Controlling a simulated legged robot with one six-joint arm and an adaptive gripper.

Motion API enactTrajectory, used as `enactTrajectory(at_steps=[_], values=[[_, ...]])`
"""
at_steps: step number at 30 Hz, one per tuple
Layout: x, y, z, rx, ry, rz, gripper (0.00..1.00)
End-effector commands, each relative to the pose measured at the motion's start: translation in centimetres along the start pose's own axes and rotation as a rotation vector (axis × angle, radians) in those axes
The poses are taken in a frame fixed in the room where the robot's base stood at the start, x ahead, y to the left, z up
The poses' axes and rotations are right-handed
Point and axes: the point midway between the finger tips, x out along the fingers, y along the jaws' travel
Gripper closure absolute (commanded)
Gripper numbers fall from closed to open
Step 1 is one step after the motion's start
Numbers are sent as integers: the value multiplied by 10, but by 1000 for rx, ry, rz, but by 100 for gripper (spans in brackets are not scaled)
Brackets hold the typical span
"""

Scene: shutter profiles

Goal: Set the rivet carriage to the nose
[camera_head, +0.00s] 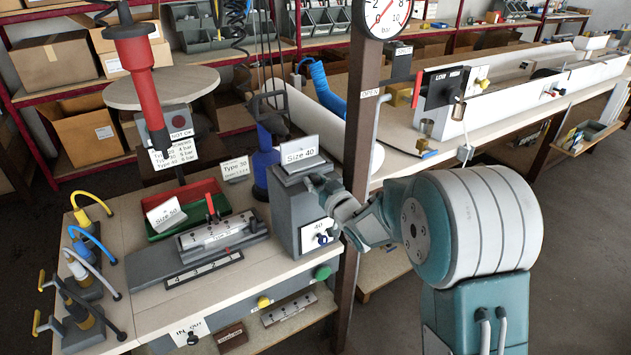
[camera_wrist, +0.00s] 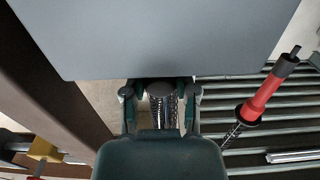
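No part is labelled as the rivet carriage or the nose, so I cannot tell for sure which they are. In the head view, a grey block with a row of holes (camera_head: 222,232) sits on a dark numbered base (camera_head: 150,266) on the bench. My gripper (camera_head: 318,184) is at the box's upper right. In the wrist view, my gripper (camera_wrist: 160,94) reaches a large grey surface (camera_wrist: 170,35); its fingertips are hidden.
A dark post with a gauge (camera_head: 386,12) stands just behind my arm. A red tool (camera_head: 137,75) hangs over the bench, above a red and green tray (camera_head: 190,207). Hoses and fittings (camera_head: 86,255) line the left edge. A long bench (camera_head: 480,130) runs behind.

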Motion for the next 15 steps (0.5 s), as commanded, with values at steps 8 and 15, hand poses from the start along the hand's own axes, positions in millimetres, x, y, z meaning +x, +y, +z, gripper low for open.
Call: enactTrajectory(at_steps=[8,15], values=[[2,0,0,-1,0,-1,100],[25,-1,1,-1,0,-2,100]])
